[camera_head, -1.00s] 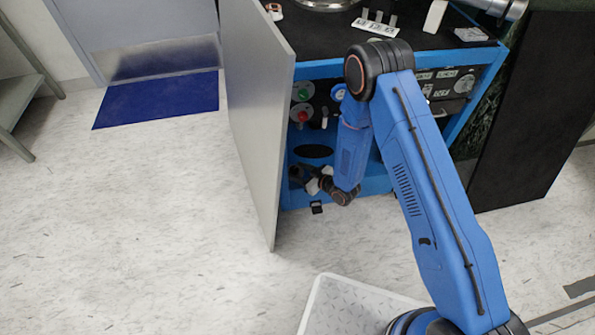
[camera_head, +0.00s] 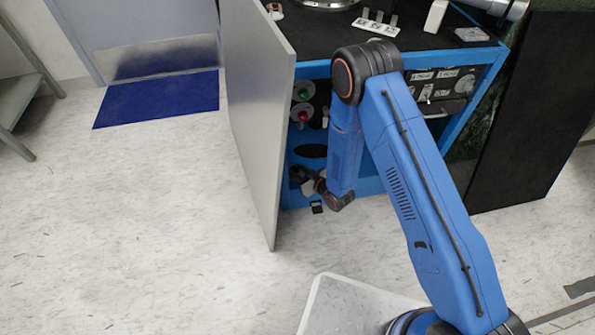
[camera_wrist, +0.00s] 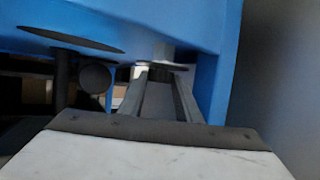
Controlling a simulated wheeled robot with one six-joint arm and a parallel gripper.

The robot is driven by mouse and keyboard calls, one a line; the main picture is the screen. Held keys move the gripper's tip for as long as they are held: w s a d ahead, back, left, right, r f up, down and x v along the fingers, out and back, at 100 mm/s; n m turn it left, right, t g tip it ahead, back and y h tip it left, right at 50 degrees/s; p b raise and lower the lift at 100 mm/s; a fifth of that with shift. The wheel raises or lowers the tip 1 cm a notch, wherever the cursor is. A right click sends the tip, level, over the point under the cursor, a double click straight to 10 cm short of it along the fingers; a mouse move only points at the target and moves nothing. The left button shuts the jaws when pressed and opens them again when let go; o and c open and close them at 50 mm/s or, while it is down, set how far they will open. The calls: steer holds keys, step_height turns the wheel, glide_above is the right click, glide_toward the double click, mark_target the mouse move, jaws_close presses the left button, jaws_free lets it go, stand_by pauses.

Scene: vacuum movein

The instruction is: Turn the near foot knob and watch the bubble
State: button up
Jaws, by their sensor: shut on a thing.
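In the wrist view, my gripper (camera_wrist: 160,78) reaches up to the underside of a blue frame. Its grey fingers close around a grey foot knob (camera_wrist: 163,52), a short pale stem above a dark disc, mostly hidden by the fingers. In the head view, my gripper (camera_head: 300,179) is low at the left front of the blue-framed cabinet (camera_head: 300,203), behind the grey panel's edge. My arm hides part of the cabinet, and the knob cannot be made out there. I cannot identify the bubble in either view.
The grey panel (camera_head: 257,120) stands upright close to the left of my gripper. Green and red buttons (camera_head: 304,103) are above it. A small black foot-like piece (camera_head: 317,207) sits at the cabinet's bottom. In the wrist view, a black round-ended part (camera_wrist: 94,78) is left of the fingers. Open floor lies left.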

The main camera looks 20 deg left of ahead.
steer(key=o, duration=1.1)
steer(key=shift+c, duration=0.2)
steer(key=v, duration=1.7)
steer(key=shift+d, duration=0.25)
